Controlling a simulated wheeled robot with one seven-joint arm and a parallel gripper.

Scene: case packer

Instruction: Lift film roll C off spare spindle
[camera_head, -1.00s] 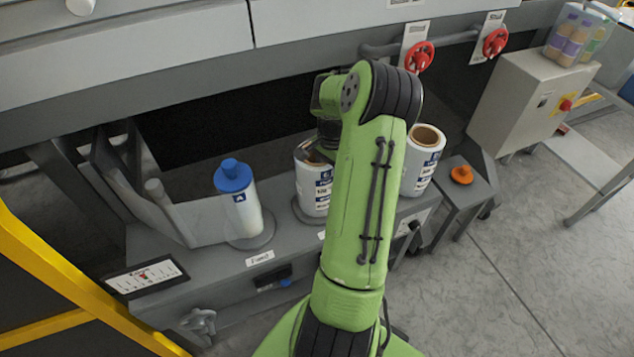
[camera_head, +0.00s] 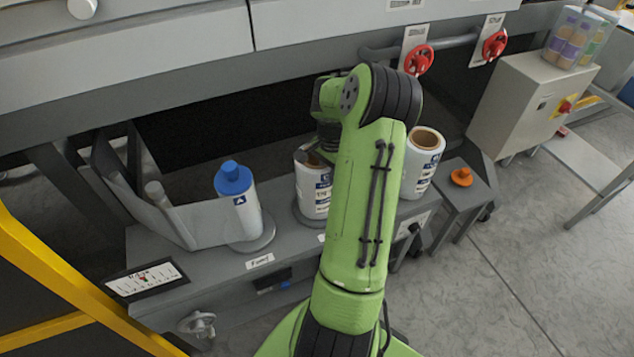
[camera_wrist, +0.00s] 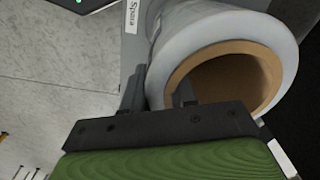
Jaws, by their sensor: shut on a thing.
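A white film roll (camera_head: 312,190) with a blue-and-white label stands over a round grey base in the middle of the bench, partly behind my arm. I take it as film roll C; its letter is not readable. In the wrist view my gripper (camera_wrist: 160,100) is shut on the wall of the roll (camera_wrist: 225,28), with one finger in the brown cardboard core (camera_wrist: 185,72) and one outside. The spare spindle is hidden, and a "Spare" label (camera_wrist: 131,15) shows beside the roll. I cannot tell whether the roll is raised.
A blue-capped roll marked A (camera_head: 240,203) stands to the left, by a grey curved guard (camera_head: 195,222). Another open-cored roll (camera_head: 422,165) stands close on the right. An orange knob (camera_head: 461,177) sits on a small stand. The machine body (camera_head: 340,40) overhangs behind.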

